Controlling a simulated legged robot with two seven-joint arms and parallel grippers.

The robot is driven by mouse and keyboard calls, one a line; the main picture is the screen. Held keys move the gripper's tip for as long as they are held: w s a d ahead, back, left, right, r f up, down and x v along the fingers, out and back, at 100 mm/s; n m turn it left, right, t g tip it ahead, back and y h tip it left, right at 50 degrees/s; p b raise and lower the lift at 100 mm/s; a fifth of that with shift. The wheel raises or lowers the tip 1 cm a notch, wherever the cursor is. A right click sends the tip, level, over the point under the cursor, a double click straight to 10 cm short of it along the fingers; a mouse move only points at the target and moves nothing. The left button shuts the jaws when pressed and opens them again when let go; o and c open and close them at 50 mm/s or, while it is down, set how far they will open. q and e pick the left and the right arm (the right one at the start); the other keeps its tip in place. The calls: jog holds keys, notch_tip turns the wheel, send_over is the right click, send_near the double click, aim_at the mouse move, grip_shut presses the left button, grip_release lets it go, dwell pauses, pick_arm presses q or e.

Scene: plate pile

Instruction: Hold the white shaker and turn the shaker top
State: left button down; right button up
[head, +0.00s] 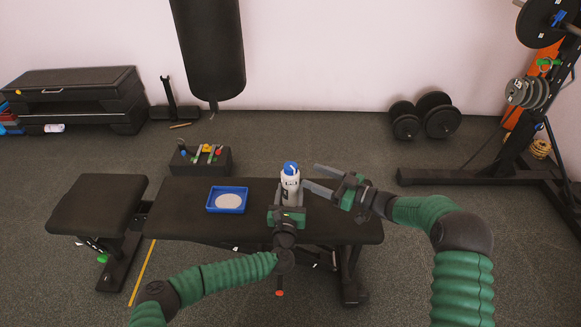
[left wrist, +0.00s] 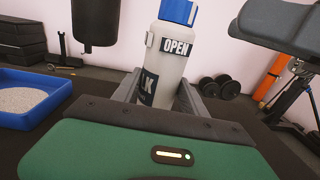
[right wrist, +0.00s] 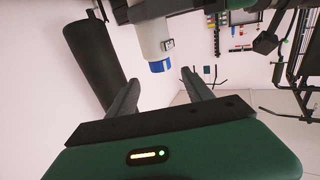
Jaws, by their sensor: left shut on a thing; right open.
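The white shaker (head: 290,188) with a blue top (head: 290,168) stands upright on the black bench. My left gripper (head: 290,208) is shut on the shaker's lower body from the near side. In the left wrist view the shaker body (left wrist: 165,62) is between the fingers and shows an "OPEN" label below the blue top (left wrist: 178,11). My right gripper (head: 308,177) is open and empty, just right of the shaker near the top's height.
A blue tray (head: 210,208) with pale powder sits on the bench left of the shaker. A black box (head: 190,163) with small coloured items is on the floor behind. A punching bag (head: 210,50) hangs at the back. The bench (head: 170,215) is clear left of the tray.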

aim_at(291, 165)
jog(key=x, duration=0.9)
jog(key=shift+r, duration=0.1)
grip_shut()
